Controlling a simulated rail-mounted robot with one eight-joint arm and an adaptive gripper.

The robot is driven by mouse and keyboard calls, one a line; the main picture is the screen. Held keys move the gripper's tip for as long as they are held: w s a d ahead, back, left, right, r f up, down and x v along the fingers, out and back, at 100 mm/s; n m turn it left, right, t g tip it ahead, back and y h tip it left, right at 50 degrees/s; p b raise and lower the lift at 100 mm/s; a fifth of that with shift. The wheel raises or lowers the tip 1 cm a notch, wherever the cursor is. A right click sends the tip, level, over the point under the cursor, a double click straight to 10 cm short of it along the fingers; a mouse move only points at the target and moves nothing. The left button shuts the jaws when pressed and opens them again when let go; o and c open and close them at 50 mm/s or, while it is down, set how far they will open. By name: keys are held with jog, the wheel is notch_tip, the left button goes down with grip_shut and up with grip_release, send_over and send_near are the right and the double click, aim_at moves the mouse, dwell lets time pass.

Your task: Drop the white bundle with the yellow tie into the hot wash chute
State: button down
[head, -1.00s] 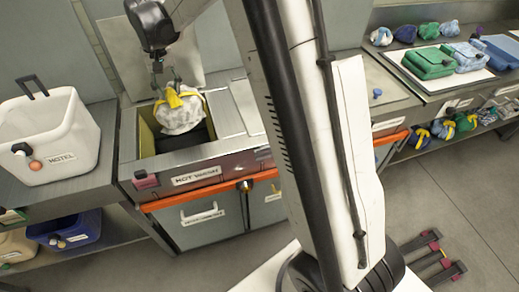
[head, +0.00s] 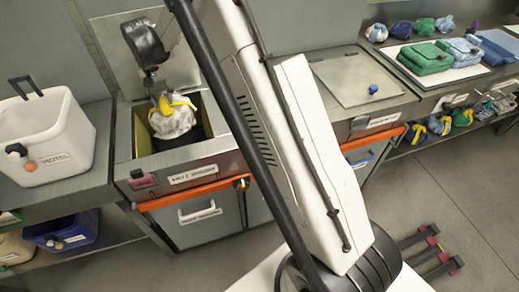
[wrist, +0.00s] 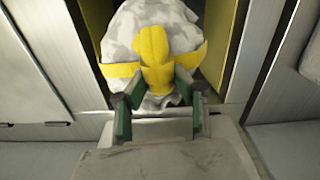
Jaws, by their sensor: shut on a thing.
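The white bundle (head: 172,122) with the yellow tie (head: 174,103) is in the mouth of the hot wash chute (head: 147,143), whose lid stands open behind it. The chute has a yellow inner wall and a label on its front. My gripper (head: 160,94) is above the bundle, shut on it by the tie. In the wrist view the green-padded fingers (wrist: 158,118) are at the near side of the tie, with the grey-white bundle (wrist: 125,32) beyond. The bundle's underside and the chute's bottom are hidden.
A white bin marked HOTEL (head: 48,138) stands on the counter at the left. A closed lid with a blue knob (head: 352,78) is to the right of the chute. Folded green cloth (head: 425,57) and several small bundles lie further right. My arm crosses the middle.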

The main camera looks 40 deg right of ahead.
jog(key=shift+f, duration=0.95)
jog(key=c, duration=1.3)
grip_release()
jog(key=shift+c, duration=0.2)
notch_tip(320, 180, up, 12)
jog(key=shift+r, duration=0.1)
